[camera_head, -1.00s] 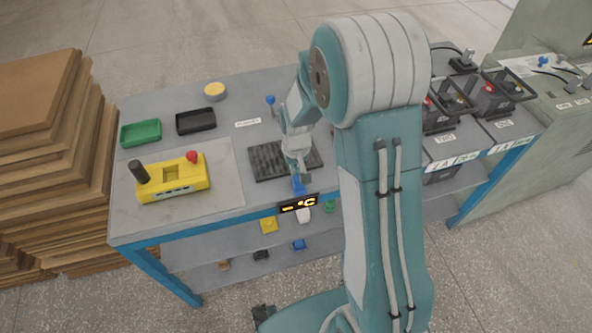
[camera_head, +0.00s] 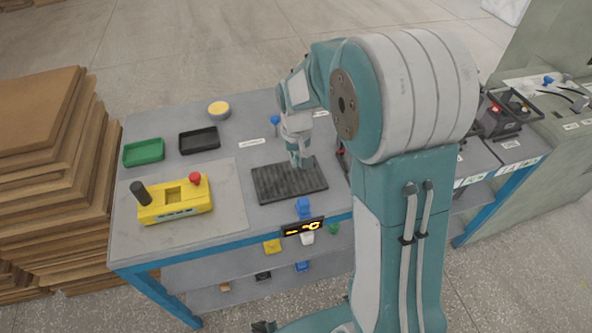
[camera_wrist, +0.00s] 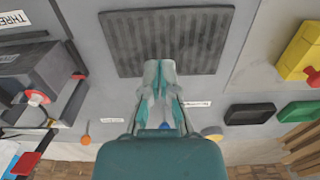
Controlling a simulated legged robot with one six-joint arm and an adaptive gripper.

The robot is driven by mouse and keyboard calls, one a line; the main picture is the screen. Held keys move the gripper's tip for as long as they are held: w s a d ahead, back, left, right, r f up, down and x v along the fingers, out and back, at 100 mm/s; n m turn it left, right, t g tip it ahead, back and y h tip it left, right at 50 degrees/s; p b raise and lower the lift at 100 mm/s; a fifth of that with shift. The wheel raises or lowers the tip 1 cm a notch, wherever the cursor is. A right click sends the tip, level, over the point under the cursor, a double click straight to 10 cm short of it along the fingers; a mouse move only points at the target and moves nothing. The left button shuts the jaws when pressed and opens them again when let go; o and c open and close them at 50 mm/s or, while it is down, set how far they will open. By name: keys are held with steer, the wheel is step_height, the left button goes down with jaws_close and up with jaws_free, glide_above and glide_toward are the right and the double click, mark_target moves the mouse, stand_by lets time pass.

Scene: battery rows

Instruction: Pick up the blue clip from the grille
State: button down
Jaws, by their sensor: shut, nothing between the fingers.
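The grille (camera_head: 272,184) is a dark ribbed plate lying flat on the grey bench, and it also shows in the wrist view (camera_wrist: 197,45). I see no blue clip on the visible part of it. A small blue item (camera_head: 303,207) is at the bench's front edge, just in front of the grille; I cannot tell whether it is the clip. My gripper (camera_head: 301,165) points down by the grille's back edge. In the wrist view my gripper (camera_wrist: 160,66) is shut and empty, its tips overlapping the grille's edge. The fingers hide a little of the grille.
A yellow control box (camera_head: 172,200), a green tray (camera_head: 144,152) and a black tray (camera_head: 199,141) are on the left. A blue-topped pin (camera_head: 275,120) stands behind my gripper. A lit display (camera_head: 302,227) is on the front edge. Dark devices (camera_head: 500,118) are at right.

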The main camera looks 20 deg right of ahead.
mark_target(303, 201)
steer(key=c, duration=1.1)
jaws_free()
steer(key=shift+r, duration=0.4)
steer(key=shift+c, duration=0.2)
steer(key=o, duration=1)
steer(key=s, duration=0.3)
steer(key=shift+s+d+f, duration=0.1)
steer(key=shift+d+f, duration=0.05)
steer(key=shift+d, duration=0.05)
steer(key=s, duration=0.3)
steer(key=shift+d+f, duration=0.15)
steer(key=shift+f, duration=0.25)
step_height(303, 201, down, 5)
steer(key=shift+s+r, duration=0.1)
steer(key=shift+s, duration=0.05)
steer(key=shift+a+f, duration=0.2)
steer(key=shift+f, duration=1.3)
steer(key=shift+a+f, duration=0.2)
steer(key=shift+f, duration=1.3)
